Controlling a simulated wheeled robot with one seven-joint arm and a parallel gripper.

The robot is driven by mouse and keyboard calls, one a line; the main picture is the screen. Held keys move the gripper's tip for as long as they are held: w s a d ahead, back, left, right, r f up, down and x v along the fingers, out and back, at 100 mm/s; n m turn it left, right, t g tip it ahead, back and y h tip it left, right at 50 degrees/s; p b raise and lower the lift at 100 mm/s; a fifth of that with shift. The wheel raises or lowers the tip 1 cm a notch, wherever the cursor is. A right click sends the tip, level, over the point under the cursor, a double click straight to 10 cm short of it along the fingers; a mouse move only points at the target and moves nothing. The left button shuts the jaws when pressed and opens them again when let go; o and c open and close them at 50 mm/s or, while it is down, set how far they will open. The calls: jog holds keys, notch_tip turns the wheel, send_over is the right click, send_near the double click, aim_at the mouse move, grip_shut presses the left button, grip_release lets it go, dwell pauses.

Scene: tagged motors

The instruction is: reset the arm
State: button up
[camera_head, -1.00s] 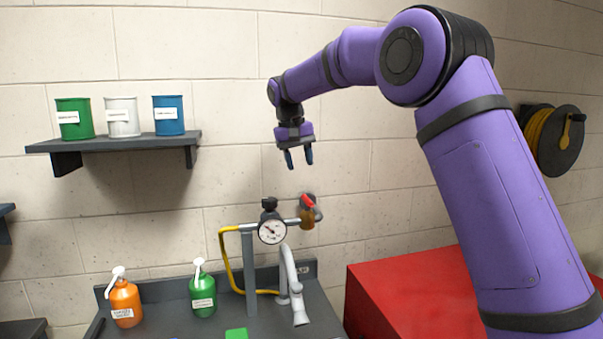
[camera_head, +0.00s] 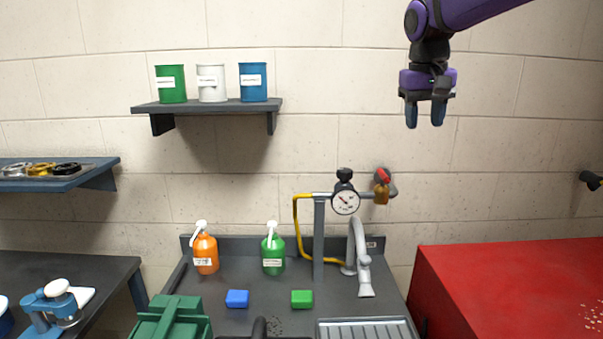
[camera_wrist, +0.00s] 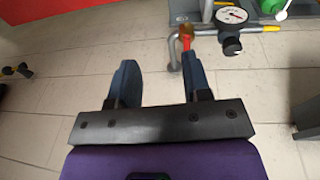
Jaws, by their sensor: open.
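My gripper (camera_head: 425,115) hangs fingers-down at the upper right of the head view, in front of the bare block wall. Its two dark blue fingers are apart with nothing between them. My purple arm comes in from the top right edge. In the wrist view my gripper (camera_wrist: 157,80) also shows open and empty, with wall beyond the fingers. The pressure gauge (camera_head: 345,201) and the red-handled valve (camera_head: 382,188) are below and left of my gripper, clear of it.
A shelf (camera_head: 225,107) holds green, white and blue cans. The sink bench (camera_head: 340,290) carries orange and green pump bottles, a blue block, a green block and a faucet. A red cabinet (camera_head: 500,285) stands at lower right. The wall space around my gripper is free.

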jog(key=s+d+f+t, duration=0.1)
jog(key=s+f, duration=0.2)
jog(key=s, duration=0.7)
jog(key=s+d+f+t, duration=0.1)
jog(key=s+d+f, duration=0.1)
jog(key=s, duration=0.8)
jog(key=s+d+f+t+y, duration=0.1)
jog(key=s+f, duration=0.3)
jog(key=s, duration=0.6)
jog(key=shift+s+d+f+t, duration=0.2)
jog(key=shift+s+d+t, duration=0.15)
jog(key=shift+d, duration=0.25)
